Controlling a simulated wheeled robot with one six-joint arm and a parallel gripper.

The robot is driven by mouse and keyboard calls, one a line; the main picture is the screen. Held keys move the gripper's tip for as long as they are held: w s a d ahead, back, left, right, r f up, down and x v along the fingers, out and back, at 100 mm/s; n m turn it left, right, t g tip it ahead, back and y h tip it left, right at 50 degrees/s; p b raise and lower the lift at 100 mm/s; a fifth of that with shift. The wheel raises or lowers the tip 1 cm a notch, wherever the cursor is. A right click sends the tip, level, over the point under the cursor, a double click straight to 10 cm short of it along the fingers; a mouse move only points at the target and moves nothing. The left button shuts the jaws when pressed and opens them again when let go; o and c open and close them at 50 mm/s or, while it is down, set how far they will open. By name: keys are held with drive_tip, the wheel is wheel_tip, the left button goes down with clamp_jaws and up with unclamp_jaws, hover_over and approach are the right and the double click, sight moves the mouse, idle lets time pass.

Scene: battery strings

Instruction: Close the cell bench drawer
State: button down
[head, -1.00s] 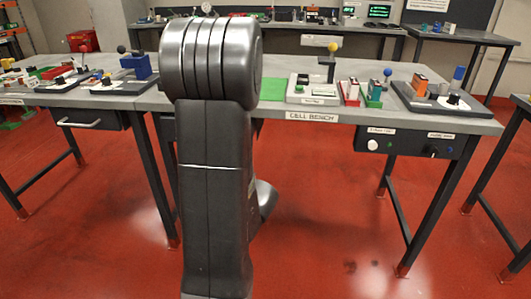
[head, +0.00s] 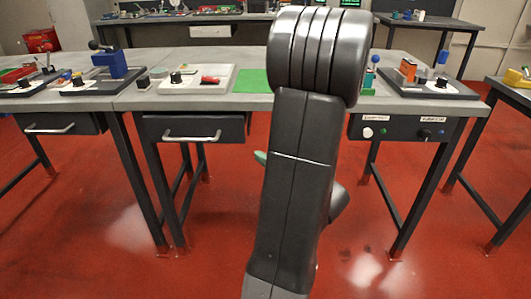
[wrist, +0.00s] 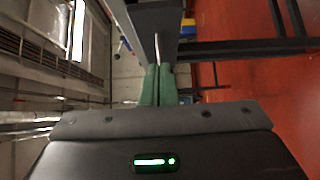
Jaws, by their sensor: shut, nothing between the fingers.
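The cell bench drawer (head: 215,128) is a dark front with a pale bar handle (head: 192,138), under the bench top left of my arm in the head view. Its front sits close under the bench edge; I cannot tell how far it stands out. My gripper (wrist: 157,68) has green fingers, shut together and empty in the wrist view. A dark block (wrist: 155,18) lies just beyond the fingertips; I cannot tell if it is the drawer or if they touch. In the head view only one green fingertip shows, right of the drawer; my arm hides the rest.
A control panel (head: 405,128) hangs at the right. Another drawer (head: 58,124) is under the left bench. Red floor (head: 80,220) is open in front.

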sight(244, 132)
drive_tip(key=x, duration=0.3)
drive_tip(key=d+x, duration=0.1)
drive_tip(key=x, duration=0.3)
drive_tip(key=w+x, duration=0.1)
drive_tip(key=x, duration=0.2)
drive_tip(key=shift+w+a, duration=0.1)
drive_tip(key=shift+w, duration=0.35)
drive_tip(key=shift+w+b, duration=0.3)
drive_tip(key=shift+w, duration=0.3)
drive_tip(key=w+b, duration=0.1)
drive_tip(key=w, duration=0.2)
drive_tip(key=shift+w+f, duration=0.15)
drive_tip(key=shift+w, duration=0.65)
drive_tip(key=shift+r, duration=0.35)
